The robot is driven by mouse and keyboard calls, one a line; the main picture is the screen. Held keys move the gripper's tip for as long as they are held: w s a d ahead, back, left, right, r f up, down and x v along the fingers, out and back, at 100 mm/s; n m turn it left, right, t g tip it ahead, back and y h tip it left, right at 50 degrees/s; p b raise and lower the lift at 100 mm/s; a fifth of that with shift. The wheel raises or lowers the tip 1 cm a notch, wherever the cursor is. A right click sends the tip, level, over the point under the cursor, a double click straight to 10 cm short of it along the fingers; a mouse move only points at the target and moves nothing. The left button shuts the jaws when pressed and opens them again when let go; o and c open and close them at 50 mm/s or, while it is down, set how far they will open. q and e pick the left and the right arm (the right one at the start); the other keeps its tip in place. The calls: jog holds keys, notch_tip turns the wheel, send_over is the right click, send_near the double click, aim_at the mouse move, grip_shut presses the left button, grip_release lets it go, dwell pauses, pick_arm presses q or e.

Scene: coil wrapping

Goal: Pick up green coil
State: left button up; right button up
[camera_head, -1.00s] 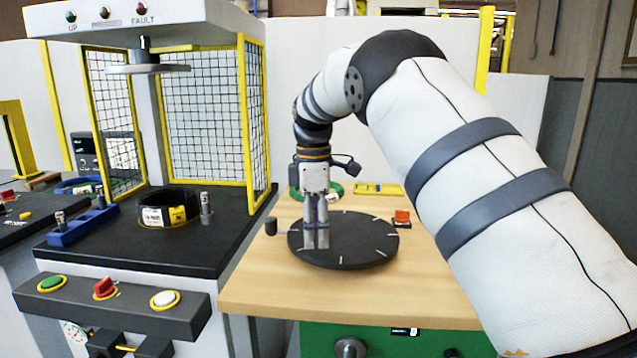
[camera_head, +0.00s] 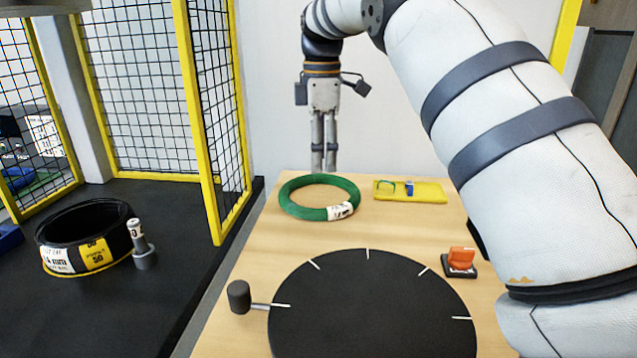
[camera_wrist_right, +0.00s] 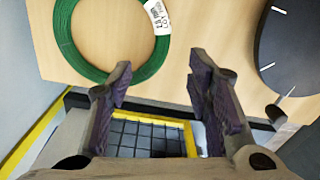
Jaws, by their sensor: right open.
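The green coil (camera_head: 303,211) lies flat on the wooden table, with a white label on its front right side. In the right wrist view the coil (camera_wrist_right: 72,52) shows at the upper left, beyond the fingers. My right gripper (camera_head: 324,168) points down, with its fingertips just above the coil's far rim in the head view. In the right wrist view the gripper (camera_wrist_right: 160,75) has its two fingers apart with nothing between them. Whether a finger touches the coil is not clear, but none grips it. My left gripper is not in view.
A black turntable (camera_head: 370,310) with white marks fills the table's front. A yellow tray (camera_head: 425,192) and an orange item (camera_head: 460,260) lie to the right. A black coil (camera_head: 70,225) and a post (camera_head: 142,245) stand at left, beside a yellow-framed mesh guard (camera_head: 205,130).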

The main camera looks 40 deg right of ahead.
aim_at(324, 209)
jog(key=f, duration=1.1)
jog(key=shift+s+f+p, duration=0.35)
jog(key=shift+p, duration=0.05)
jog(key=shift+r, duration=0.1)
grip_shut()
